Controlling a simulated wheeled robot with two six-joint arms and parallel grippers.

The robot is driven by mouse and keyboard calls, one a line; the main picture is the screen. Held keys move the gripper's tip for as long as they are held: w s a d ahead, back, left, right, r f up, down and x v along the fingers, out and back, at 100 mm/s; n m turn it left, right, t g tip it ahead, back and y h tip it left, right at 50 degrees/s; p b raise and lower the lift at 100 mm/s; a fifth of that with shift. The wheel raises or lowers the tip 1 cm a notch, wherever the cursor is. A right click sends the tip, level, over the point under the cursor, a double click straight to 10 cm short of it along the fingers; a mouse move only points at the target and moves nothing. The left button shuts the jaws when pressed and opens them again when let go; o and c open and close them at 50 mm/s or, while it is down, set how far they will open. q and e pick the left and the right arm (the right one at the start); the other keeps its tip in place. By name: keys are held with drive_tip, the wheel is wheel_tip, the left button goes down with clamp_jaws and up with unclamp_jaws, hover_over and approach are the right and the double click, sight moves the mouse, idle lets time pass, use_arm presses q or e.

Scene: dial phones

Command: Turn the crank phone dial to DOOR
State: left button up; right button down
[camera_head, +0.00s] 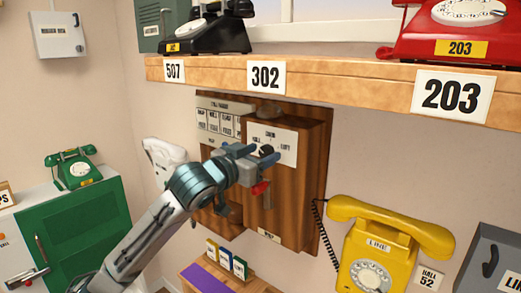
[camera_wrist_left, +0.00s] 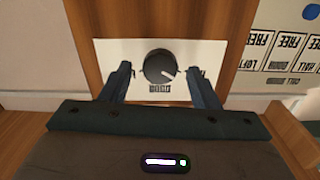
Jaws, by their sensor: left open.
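The wooden crank phone (camera_head: 312,165) hangs on the wall under the shelf. Its white plate (camera_head: 287,155) has small labels around a black dial (camera_head: 266,150). In the left wrist view the dial (camera_wrist_left: 158,67) shows upside down; its white mark points right and slightly down, towards the right-hand finger. A label (camera_wrist_left: 160,88) lies just below the dial there, too small to read surely. My left gripper (camera_head: 254,156) is open in front of the plate, one finger on each side of the dial, with gaps to it. The fingers hide the side labels. My right gripper is not in view.
A red crank handle (camera_head: 260,188) sits just below my left gripper. A yellow phone (camera_head: 385,240) is at the right, its cord beside the wooden box. The wooden shelf (camera_head: 350,80) with black and red phones is above. A small card holder (camera_head: 226,260) stands below.

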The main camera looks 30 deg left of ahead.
use_arm(q)
drive_tip(key=shift+w, duration=0.2)
drive_tip(key=shift+c, duration=0.3)
drive_tip(key=c, duration=0.9)
